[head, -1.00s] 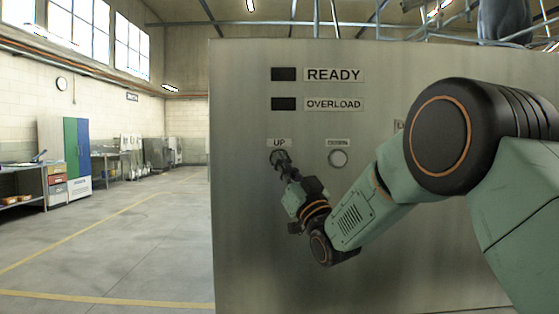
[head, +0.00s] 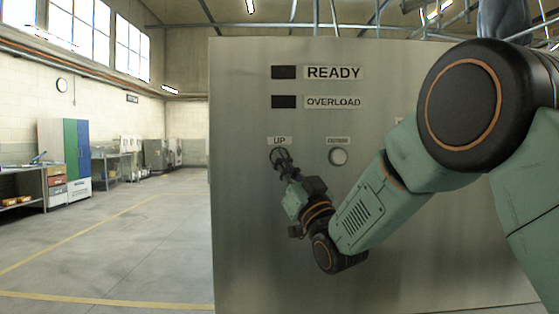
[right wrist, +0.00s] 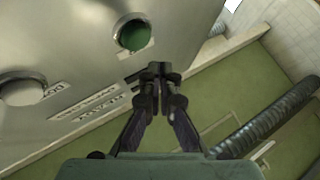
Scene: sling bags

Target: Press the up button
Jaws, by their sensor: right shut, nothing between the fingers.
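The UP label (head: 279,140) is on a grey metal panel in the head view. The button below it is largely hidden behind my right gripper (head: 279,158). In the right wrist view a green button (right wrist: 133,36) in a silver ring shows just above and left of my shut, empty fingertips (right wrist: 157,70). The fingertips look apart from the button in that picture; I cannot tell the exact gap. A second round button (head: 338,157) sits to the right under another label, and it also shows at the left of the right wrist view (right wrist: 22,88). My left gripper is out of view.
The panel (head: 240,230) carries READY (head: 334,72) and OVERLOAD (head: 333,102) plates with dark indicator windows beside them. Open floor (head: 120,250) lies to the left. Cabinets (head: 75,155) and workbenches stand along the far wall.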

